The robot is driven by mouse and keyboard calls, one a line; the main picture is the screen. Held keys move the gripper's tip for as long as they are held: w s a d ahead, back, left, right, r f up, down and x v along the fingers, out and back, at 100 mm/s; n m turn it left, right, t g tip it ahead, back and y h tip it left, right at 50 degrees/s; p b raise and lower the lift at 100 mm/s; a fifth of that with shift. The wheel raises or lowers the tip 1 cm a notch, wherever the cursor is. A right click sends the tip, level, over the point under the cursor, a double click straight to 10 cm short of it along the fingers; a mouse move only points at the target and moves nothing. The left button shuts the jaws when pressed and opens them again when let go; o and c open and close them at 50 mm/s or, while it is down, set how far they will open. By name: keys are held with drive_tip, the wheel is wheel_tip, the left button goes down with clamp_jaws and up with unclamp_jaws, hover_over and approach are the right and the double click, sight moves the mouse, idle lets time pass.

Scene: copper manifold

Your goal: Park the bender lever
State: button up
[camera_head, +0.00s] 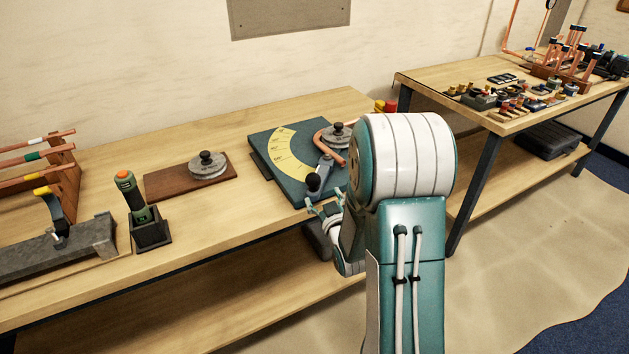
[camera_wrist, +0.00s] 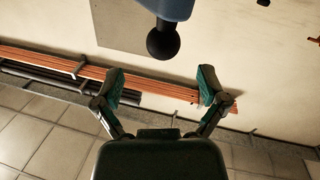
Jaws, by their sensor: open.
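The bender (camera_head: 287,150) is a dark teal plate on the wooden bench, with a yellow angle scale and a grey round former (camera_head: 338,136). A bent copper tube (camera_head: 327,143) runs around the former. The bender lever (camera_head: 323,172) is blue-grey and ends in a black ball knob (camera_head: 313,182) near the plate's front edge. In the wrist view the knob (camera_wrist: 163,41) hangs at the top, beyond my fingertips. My gripper (camera_head: 324,206) is open and empty, just in front of the knob and apart from it; its spread fingers also show in the wrist view (camera_wrist: 160,84).
A wooden board with a grey disc (camera_head: 208,166) lies left of the bender. A green tool in a dark holder (camera_head: 137,210), a vise-like block and a copper tube rack (camera_head: 62,180) stand farther left. A second table (camera_head: 520,115) at right carries fittings.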

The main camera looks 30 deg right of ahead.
sight(315, 185)
drive_tip(key=w, duration=0.5)
drive_tip(key=shift+w+d, duration=0.15)
drive_tip(key=shift+w, duration=0.25)
drive_tip(key=shift+w+d, duration=0.2)
drive_tip(key=shift+w, duration=0.35)
drive_tip(key=shift+a, duration=0.1)
clamp_jaws()
